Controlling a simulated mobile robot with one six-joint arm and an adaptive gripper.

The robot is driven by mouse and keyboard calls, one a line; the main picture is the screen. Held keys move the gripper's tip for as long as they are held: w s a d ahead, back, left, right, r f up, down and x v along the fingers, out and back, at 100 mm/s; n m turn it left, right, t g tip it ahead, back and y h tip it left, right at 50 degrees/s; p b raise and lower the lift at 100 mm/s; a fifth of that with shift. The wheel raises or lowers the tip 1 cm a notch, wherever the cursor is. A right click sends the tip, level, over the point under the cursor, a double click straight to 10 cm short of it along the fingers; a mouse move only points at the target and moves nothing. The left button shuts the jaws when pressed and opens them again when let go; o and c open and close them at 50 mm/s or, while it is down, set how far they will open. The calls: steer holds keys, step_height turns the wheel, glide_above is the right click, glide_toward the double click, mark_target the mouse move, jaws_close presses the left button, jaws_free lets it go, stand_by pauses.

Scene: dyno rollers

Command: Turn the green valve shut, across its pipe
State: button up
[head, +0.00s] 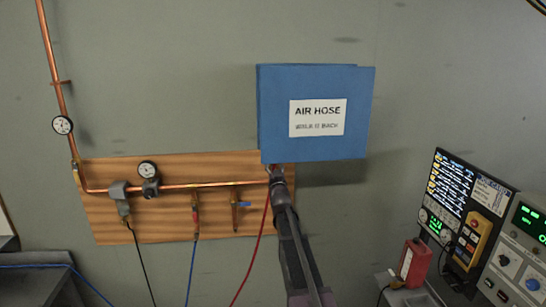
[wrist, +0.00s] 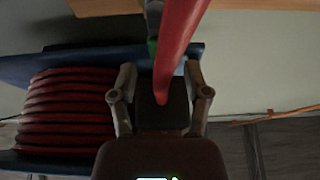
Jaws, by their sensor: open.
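My gripper (head: 278,174) is at the right end of the copper pipe (head: 225,184), just under the blue AIR HOSE box. In the wrist view my gripper (wrist: 160,75) is open, with its two fingers apart. A small green piece (wrist: 152,47), probably part of the green valve, shows just beyond the fingertips. The rest of the valve is hidden by a thick red hose (wrist: 181,35) that crosses in front of the open jaws. In the head view my gripper covers that spot, so no green handle shows and I cannot tell its angle.
The blue box (head: 270,115) stands out from the wall above my gripper. The red hose (head: 253,262) hangs left of my arm. A blue lever (head: 244,204) and a red lever (head: 195,216) are on the wooden board (head: 160,223). Instruments (head: 462,205) stand at right.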

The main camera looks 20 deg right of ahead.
steer(key=shift+p+x, duration=0.4)
steer(key=shift+x, duration=1.2)
jaws_close()
